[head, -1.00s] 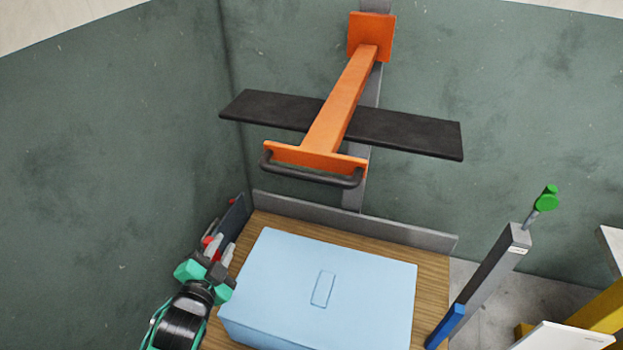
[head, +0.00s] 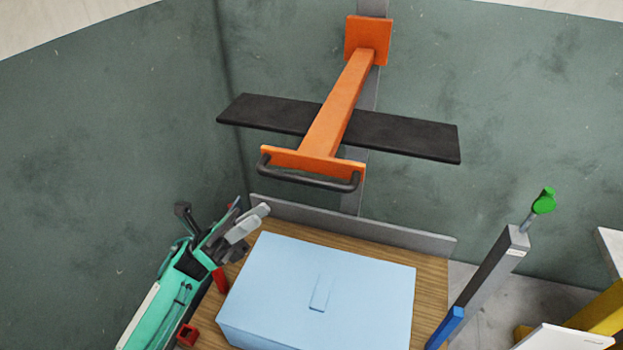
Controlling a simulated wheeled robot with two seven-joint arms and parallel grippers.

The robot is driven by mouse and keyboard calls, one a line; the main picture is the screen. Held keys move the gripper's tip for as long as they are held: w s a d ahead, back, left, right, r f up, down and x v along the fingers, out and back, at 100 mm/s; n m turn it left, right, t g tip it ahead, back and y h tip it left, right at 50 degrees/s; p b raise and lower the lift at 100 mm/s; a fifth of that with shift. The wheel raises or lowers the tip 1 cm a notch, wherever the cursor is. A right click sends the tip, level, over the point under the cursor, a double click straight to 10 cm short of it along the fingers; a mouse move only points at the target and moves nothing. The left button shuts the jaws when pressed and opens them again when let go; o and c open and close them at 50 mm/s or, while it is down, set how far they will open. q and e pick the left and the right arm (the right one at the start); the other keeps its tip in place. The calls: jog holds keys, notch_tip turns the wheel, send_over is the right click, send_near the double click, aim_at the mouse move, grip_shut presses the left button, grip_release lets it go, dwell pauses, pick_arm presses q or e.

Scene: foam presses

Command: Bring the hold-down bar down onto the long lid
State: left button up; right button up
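The hold-down bar (head: 337,108) is orange and raised, high above the bench, with a black cross pad (head: 405,136) under it. Its dark handle (head: 310,182) hangs at the near end. The light blue long lid (head: 350,277), with a small raised rectangle on top, lies on the wooden bench below, clear of the pad. My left gripper (head: 245,222) is at the lid's back left corner, below and left of the handle, touching neither handle nor bar as far as I see. Its grey fingers overlap, so their opening is unclear. My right gripper is not in view.
A grey wall post (head: 355,195) carries the bar. A low grey ledge (head: 350,222) runs behind the lid. A grey post (head: 490,272) with a green knob (head: 544,201) stands at the right. The space between handle and lid is free.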

aim_at(311, 178)
pick_arm(q)
jog(key=shift+m, duration=0.3)
jog(key=p+x, duration=0.5)
jog(key=x, duration=0.7)
jog(key=shift+s+d+r, duration=0.1)
jog(key=shift+s+r, duration=0.05)
jog(key=shift+r, duration=0.15)
jog(key=shift+d+r, duration=0.35)
jog(key=shift+d, duration=0.15)
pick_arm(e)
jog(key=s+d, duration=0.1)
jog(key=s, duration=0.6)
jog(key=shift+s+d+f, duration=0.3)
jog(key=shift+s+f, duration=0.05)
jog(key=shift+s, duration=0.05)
pick_arm(q)
grip_shut()
